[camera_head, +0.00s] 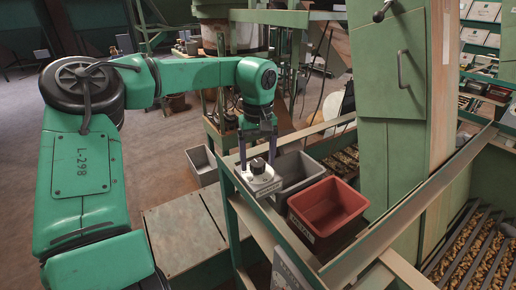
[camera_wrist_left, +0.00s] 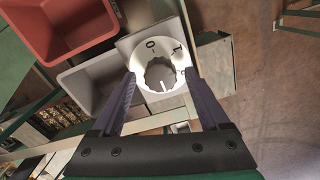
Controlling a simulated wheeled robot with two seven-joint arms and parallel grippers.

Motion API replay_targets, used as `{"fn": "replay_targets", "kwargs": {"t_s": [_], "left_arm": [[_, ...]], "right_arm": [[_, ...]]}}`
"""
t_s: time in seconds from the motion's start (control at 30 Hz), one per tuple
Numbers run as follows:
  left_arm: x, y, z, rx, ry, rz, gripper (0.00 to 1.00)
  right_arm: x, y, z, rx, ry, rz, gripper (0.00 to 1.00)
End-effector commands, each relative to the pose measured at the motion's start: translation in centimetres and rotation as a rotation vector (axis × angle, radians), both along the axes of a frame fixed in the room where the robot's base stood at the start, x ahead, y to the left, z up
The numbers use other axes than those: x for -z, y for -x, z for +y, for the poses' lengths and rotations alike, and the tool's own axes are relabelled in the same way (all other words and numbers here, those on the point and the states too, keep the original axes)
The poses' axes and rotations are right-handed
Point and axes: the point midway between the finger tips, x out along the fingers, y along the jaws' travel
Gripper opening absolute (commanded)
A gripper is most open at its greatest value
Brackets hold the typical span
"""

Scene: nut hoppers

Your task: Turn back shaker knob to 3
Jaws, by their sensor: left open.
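The shaker knob (camera_head: 258,166) is a small dark knob on a pale control box (camera_head: 262,182) at the corner of the green frame. In the left wrist view the knob (camera_wrist_left: 160,75) is grey and ridged, on a white round dial (camera_wrist_left: 161,50) marked 0 and 1, with another mark partly hidden by a finger. A white pointer line on the knob faces the lower side of that picture. My left gripper (camera_head: 257,150) points down over the knob, its fingers apart on either side of it. In the wrist view the open fingers (camera_wrist_left: 160,92) flank the knob; contact cannot be told. My right gripper is not seen.
A red bin (camera_head: 327,205) and a grey bin (camera_head: 298,172) stand right beside the control box. Another grey bin (camera_head: 202,165) is lower at left. A green cabinet (camera_head: 392,110) with a handle rises at right. Open floor lies at left.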

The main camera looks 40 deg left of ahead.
Motion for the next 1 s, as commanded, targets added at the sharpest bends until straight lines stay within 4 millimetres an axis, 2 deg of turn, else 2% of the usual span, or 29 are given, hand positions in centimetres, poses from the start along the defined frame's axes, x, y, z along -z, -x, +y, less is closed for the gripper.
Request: {"fn": "replay_targets", "kwargs": {"t_s": [0.17, 0.4, 0.53, 0.7, 1.0], "left_arm": [[-2.5, -0.1, 0.0, 0.001, -0.002, -0.007, 0.78], [-9.7, -0.1, 0.0, -0.002, -0.004, -0.006, 0.78], [-12.9, 0.0, 0.0, -0.001, -0.003, -0.005, 0.78], [-14.4, 0.0, 0.0, 0.001, -0.001, -0.004, 0.78], [-14.4, 0.0, 0.0, 0.001, 0.000, -0.004, 0.78]], "right_arm": [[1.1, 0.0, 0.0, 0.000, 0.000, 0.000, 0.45], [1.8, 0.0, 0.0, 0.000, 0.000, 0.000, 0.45], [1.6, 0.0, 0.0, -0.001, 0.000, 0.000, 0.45], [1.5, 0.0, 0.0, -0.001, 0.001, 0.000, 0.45], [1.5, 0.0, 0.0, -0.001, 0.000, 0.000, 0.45]]}}
